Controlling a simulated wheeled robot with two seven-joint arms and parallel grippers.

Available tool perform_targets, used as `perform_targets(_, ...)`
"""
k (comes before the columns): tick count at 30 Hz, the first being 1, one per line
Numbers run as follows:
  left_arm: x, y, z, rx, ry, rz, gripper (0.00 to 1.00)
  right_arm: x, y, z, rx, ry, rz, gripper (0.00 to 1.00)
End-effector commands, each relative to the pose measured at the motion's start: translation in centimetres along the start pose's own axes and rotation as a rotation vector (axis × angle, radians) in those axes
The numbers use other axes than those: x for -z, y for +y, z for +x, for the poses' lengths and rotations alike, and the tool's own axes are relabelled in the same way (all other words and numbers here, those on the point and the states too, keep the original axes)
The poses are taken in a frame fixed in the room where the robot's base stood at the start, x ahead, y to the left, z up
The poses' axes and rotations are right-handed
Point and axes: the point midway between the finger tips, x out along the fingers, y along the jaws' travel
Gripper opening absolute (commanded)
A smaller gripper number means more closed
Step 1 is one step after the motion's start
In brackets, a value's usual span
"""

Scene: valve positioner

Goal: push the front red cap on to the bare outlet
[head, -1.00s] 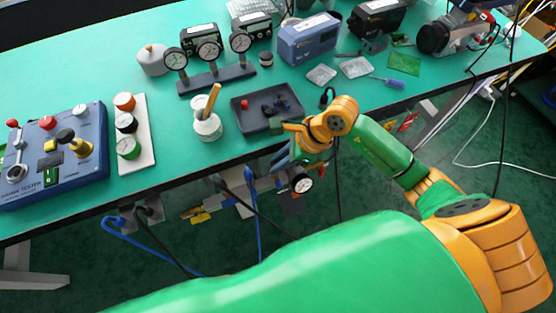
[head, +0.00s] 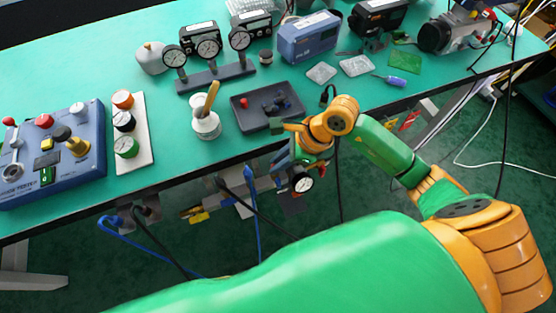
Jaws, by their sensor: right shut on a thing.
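My right gripper (head: 303,158) is at the front edge of the bench, by the valve positioner (head: 284,166) that hangs below it. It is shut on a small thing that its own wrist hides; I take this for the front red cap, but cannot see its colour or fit. A red cap (head: 244,102) lies at the left of the dark tray (head: 246,124). The bare outlet is hidden or too small to make out. A round white gauge (head: 302,183) shows below the gripper. My left gripper is not in view.
Dark small parts (head: 278,104) lie in the tray. A white pot (head: 206,122) with a wooden-handled tool stands left of it. A gauge stand (head: 215,78) is behind. Cables hang below the bench edge.

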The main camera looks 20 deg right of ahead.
Motion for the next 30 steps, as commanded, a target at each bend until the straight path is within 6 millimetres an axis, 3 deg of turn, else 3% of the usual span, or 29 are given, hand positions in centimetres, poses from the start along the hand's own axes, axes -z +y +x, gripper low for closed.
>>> perform_targets(9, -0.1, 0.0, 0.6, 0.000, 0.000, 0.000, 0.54, 0.3, 0.0, 0.5, 0.000, 0.000, 0.000, 0.00)
perform_targets(10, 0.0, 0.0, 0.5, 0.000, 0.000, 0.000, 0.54, 0.2, 0.0, 0.4, 0.000, 0.000, 0.000, 0.26)
perform_targets(13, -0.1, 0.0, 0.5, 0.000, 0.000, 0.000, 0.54, 0.2, 0.0, 0.4, 0.000, 0.000, 0.000, 0.53)
perform_targets(23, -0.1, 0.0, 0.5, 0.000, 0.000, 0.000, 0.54, 0.2, -0.1, -0.1, 0.002, 0.000, 0.000, 0.53)
perform_targets(30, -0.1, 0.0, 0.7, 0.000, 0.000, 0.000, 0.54, 0.3, -0.1, -4.9, 0.005, 0.002, -0.002, 0.53)
